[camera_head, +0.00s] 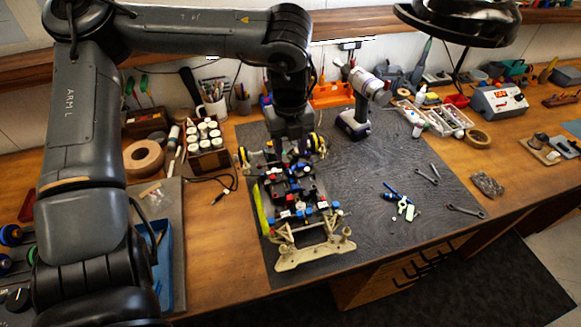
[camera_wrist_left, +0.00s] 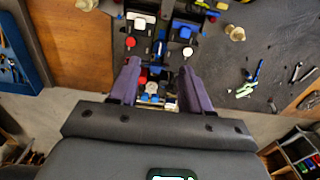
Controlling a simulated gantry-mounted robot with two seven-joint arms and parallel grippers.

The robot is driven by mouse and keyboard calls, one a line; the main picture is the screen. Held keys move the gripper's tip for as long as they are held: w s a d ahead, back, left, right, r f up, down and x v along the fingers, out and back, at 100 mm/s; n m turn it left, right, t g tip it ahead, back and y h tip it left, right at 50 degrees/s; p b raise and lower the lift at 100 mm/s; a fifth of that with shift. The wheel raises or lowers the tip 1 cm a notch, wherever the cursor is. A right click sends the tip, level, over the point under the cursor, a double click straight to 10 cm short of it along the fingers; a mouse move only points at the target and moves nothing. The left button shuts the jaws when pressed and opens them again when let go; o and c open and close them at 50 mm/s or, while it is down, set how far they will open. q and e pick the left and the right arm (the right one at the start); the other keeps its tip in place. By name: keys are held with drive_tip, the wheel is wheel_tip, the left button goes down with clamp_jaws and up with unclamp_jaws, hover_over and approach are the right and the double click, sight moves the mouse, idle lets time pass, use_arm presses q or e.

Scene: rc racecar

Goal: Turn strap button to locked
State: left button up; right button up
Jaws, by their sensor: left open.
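The RC racecar chassis (camera_head: 303,250) lies on the dark mat, its pale front frame towards me and yellow-rimmed wheels at the far end. Small red, blue and white parts sit along its middle; I cannot tell which is the strap button or how it is set. My left gripper (camera_head: 290,160) is over the far part of the car and hides some of it. In the left wrist view my left gripper (camera_wrist_left: 159,70) is open, its two purple-grey fingers apart with car parts showing between them. A white button-like part (camera_wrist_left: 188,52) and a red one (camera_wrist_left: 130,42) show beyond the fingertips. My right gripper is not in view.
A cordless drill (camera_head: 355,110) stands on the mat behind the car. Wrenches (camera_head: 464,211) and small blue and green tools (camera_head: 402,205) lie to the right. A wooden rack of white-capped bottles (camera_head: 204,140) is at the left. The mat (camera_head: 370,240) is clear at the front right.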

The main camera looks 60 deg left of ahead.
sight(290, 171)
use_arm(q)
wheel_tip(290, 171, down, 7)
drive_tip(key=shift+f, duration=0.2)
drive_tip(key=shift+c, duration=0.2)
clamp_jaws()
